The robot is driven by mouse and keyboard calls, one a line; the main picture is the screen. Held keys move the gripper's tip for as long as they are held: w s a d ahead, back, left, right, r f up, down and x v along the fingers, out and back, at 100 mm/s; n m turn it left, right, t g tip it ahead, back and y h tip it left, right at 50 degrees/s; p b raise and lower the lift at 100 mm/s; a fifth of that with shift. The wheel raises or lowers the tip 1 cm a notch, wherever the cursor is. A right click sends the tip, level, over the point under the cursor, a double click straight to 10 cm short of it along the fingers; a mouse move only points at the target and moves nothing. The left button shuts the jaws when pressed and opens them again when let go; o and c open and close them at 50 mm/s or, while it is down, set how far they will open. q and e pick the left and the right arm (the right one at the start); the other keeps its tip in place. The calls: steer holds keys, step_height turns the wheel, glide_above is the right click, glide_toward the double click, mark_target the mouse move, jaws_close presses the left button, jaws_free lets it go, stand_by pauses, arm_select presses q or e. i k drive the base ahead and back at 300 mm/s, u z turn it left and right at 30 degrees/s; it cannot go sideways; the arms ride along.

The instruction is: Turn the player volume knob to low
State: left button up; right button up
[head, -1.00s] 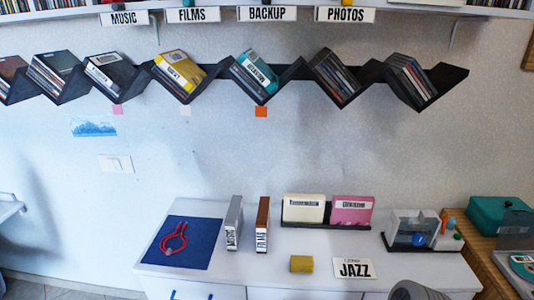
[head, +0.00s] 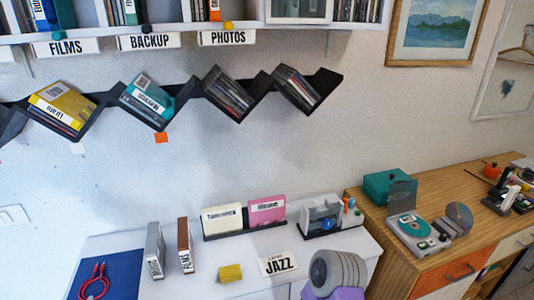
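The player (head: 414,243) is a small pale unit with a raised clear lid (head: 402,193), on the wooden desk at the right. A teal disc (head: 413,224) lies in it. Small dark details show at its front right edge, but they are too small to tell which is the volume knob or how it is set. Neither of my grippers shows in the head view.
A teal box (head: 386,187) stands behind the player and a shiny disc in a stand (head: 459,219) to its right. The white cabinet left of the desk holds a grey organiser (head: 325,219), a JAZZ card (head: 279,264) and boxes. Zigzag shelves hang above.

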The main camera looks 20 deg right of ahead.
mark_target(443, 238)
steer(key=z, duration=3.15)
steer(key=i, duration=0.95)
steer(key=u, duration=2.25)
